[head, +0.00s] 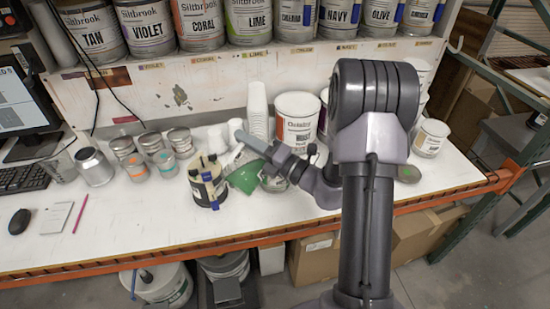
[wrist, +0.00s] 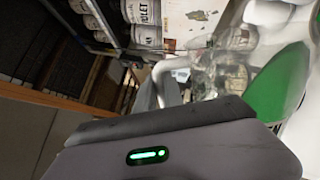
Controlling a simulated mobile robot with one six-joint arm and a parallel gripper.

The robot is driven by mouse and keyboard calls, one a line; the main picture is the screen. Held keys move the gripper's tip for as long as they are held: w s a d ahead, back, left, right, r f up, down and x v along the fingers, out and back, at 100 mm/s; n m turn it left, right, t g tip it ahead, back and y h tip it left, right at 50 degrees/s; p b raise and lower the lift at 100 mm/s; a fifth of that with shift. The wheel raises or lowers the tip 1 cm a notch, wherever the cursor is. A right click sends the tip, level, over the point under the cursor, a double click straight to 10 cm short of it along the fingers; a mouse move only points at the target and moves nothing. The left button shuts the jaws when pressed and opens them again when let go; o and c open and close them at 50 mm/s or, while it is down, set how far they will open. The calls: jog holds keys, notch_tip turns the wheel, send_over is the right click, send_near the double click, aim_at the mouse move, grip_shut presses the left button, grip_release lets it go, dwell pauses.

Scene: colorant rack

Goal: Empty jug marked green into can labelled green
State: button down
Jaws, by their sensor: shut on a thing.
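My gripper (wrist: 150,115) reaches down to the left over the bench in the head view; in the wrist view its dark body fills the bottom. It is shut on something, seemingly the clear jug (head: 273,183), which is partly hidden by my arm. Clear vessel walls (wrist: 222,70) show beyond the gripper in the wrist view. I cannot make out the jug's green mark. A flat green piece (head: 246,177) lies beside it on the left.
Clear cups with orange (head: 136,168) and teal (head: 165,163) marks stand left, near metal tins (head: 95,167). A white cup stack (head: 257,110) and a large can (head: 297,121) stand behind. Labelled cans line the shelf above.

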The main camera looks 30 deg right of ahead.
aim_at(258, 137)
jog(key=shift+w+d+r+m+t+h+p, duration=0.15)
jog(key=shift+w+d+r+m+p, duration=0.2)
jog(key=shift+d+m+p, duration=0.35)
jog(key=shift+w+d+r+m+t+h+p, duration=0.1)
jog(key=shift+w+d+r+m+p, duration=0.25)
jog(key=shift+d+p, duration=0.7)
jog(key=shift+w+d+r+m+t+h+p, duration=0.15)
jog(key=shift+w+d+r+m+p, duration=0.3)
jog(key=shift+p, duration=0.7)
dwell(3.9)
